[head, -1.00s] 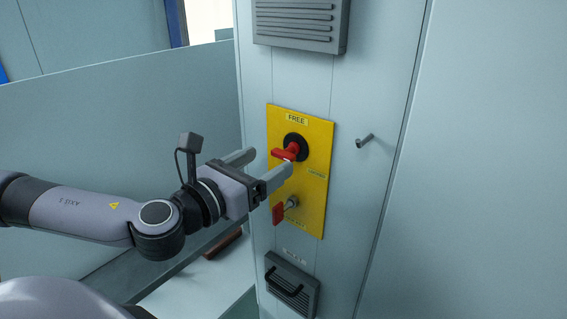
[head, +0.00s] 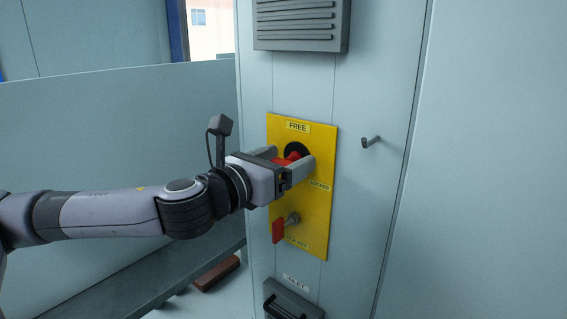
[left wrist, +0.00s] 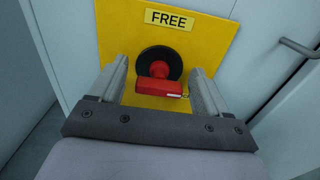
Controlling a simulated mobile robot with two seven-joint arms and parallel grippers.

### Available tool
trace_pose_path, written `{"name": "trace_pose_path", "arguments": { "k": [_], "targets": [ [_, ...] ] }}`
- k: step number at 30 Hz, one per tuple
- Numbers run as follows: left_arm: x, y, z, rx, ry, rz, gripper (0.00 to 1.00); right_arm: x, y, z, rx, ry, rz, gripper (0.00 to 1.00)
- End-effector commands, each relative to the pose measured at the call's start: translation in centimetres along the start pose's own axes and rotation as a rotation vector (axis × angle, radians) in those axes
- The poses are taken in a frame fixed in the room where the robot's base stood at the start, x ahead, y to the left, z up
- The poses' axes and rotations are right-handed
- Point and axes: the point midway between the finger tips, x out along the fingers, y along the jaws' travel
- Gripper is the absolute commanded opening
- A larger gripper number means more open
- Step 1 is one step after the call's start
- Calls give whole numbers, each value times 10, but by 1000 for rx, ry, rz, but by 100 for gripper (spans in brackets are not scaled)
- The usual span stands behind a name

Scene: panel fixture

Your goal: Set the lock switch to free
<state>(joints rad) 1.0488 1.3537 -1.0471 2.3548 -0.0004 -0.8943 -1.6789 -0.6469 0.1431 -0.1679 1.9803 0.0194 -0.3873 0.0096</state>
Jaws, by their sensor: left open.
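The lock switch has a red handle (head: 289,158) on a black round base (head: 298,149), on a yellow panel (head: 317,215). In the left wrist view the red handle (left wrist: 160,84) lies between my open fingers, pointing sideways to the right, with a gap on both sides. A FREE label (head: 297,126) is above the switch, and a LOCKED label (head: 320,184) is at its right. My left gripper (head: 292,158) is open, its fingers either side of the handle near the panel. It partly hides the switch in the head view. My right gripper is out of view.
A red key-like handle (head: 278,230) on a metal stem sits lower on the panel. A grey vented box (head: 300,24) is above, and a box with a black handle (head: 290,302) is below.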

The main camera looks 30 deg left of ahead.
Motion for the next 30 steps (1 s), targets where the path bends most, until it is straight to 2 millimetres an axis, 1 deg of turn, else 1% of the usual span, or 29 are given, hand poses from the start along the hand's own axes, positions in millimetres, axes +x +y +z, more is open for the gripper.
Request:
{"name": "trace_pose_path", "arguments": {
  "k": [7,8,9,11,12,22,26,30],
  "targets": [
    [1,0,0,0,0,0,77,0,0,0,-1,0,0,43],
    [1,0,0,0,0,0,70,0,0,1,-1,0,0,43],
    [1,0,0,0,0,0,57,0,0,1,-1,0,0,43],
    [1,0,0,0,0,0,38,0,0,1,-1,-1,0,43],
    [1,0,0,0,0,0,25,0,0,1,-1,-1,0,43],
    [0,0,-1,-30,1,1,25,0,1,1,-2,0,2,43],
    [0,0,-1,-84,2,1,25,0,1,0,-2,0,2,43],
    [1,1,-2,-178,4,0,25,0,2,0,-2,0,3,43]
  ]
}}
